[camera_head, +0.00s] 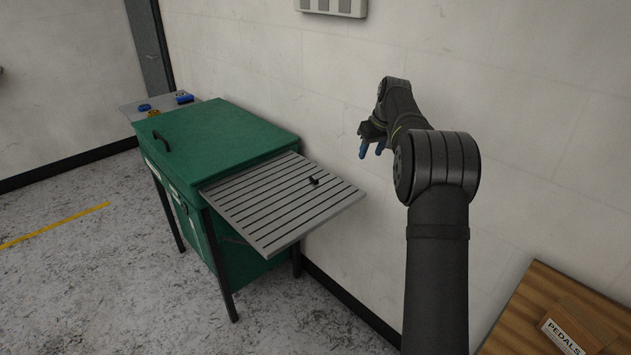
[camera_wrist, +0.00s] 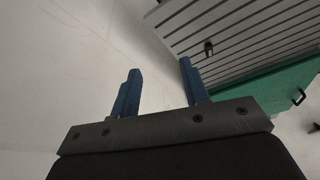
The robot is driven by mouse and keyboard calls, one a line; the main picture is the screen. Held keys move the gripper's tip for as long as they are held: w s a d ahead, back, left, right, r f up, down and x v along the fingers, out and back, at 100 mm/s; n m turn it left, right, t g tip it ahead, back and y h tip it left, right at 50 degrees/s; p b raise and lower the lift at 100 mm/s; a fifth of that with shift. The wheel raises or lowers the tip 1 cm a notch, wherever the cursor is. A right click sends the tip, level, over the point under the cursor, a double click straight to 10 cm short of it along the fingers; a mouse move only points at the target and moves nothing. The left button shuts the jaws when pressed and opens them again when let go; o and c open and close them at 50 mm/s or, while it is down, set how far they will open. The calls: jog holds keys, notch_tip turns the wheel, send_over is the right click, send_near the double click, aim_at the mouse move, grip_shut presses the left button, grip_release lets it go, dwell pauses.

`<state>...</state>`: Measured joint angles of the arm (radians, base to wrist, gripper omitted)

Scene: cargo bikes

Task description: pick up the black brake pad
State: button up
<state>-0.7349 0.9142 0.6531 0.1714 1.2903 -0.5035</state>
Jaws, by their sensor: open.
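The black brake pad (camera_head: 314,181) is a small dark piece lying on the grey slatted shelf (camera_head: 262,217), toward its wall-side right part. In the wrist view the brake pad (camera_wrist: 208,47) shows on the slats, beyond and slightly right of my fingertips. My gripper (camera_head: 371,151) is open, with blue fingers, and hangs in the air above and to the right of the shelf, near the wall. In the wrist view my gripper (camera_wrist: 160,80) has nothing between its fingers.
The slatted shelf sticks out from a green cabinet (camera_head: 215,135) with a dark handle. A far side shelf (camera_head: 130,108) holds small blue and yellow items. The white wall (camera_head: 300,80) stands close behind my gripper. A wooden surface (camera_head: 535,300) with a cardboard PEDALS box (camera_head: 572,335) is at lower right.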

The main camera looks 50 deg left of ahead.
jog(key=n, duration=0.1)
send_near(317, 181)
jog(key=shift+w+a+f+y, duration=0.15)
jog(key=shift+a+f, duration=0.15)
jog(key=shift+f, duration=0.25)
jog(key=shift+s+a+f+y, duration=0.15)
jog(key=shift+a+f, duration=0.15)
jog(key=shift+f, duration=0.25)
jog(key=shift+d+x, duration=0.15)
jog(key=shift+x, duration=1.25)
jog(key=shift+d+x, duration=0.1)
jog(key=shift+x, duration=1.3)
jog(key=shift+w+f, duration=0.1)
jog(key=shift+w, duration=0.05)
grip_shut()
